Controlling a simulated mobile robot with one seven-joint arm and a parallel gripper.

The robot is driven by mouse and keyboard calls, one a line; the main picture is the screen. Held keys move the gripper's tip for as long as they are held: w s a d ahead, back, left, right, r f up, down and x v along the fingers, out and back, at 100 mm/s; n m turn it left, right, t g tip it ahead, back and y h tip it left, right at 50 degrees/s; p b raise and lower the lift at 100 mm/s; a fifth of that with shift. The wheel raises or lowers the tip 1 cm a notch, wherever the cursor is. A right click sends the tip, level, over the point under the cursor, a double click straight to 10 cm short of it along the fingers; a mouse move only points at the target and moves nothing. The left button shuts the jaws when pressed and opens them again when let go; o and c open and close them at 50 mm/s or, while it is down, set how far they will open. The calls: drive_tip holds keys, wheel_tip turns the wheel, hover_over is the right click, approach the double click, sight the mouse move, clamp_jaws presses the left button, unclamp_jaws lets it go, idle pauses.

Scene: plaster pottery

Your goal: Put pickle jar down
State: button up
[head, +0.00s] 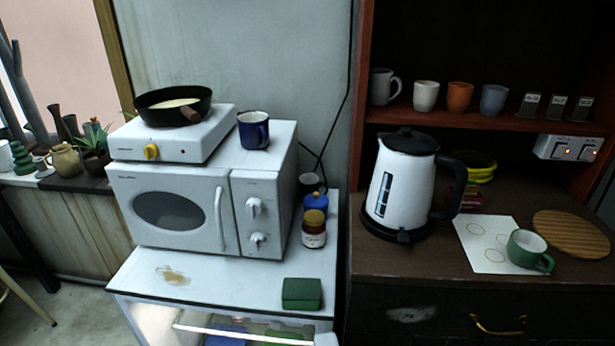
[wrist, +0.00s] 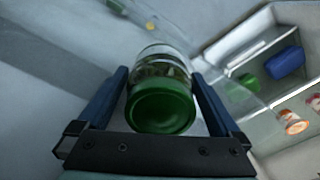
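The pickle jar (wrist: 160,85), a glass jar with a green lid, shows in the wrist view with its lid toward the camera. My gripper (wrist: 165,85) has its two blue fingers on either side of the jar and looks shut on it. The far end of the jar is partly hidden behind the lid. Neither my gripper nor this jar shows in the head view.
A white fridge (wrist: 225,50) with several items inside stands open at the right of the wrist view.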

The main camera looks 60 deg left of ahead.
wheel_tip(320, 180, up, 12)
drive_tip(key=shift+r+p, duration=0.2)
drive_tip(key=shift+p, duration=0.9)
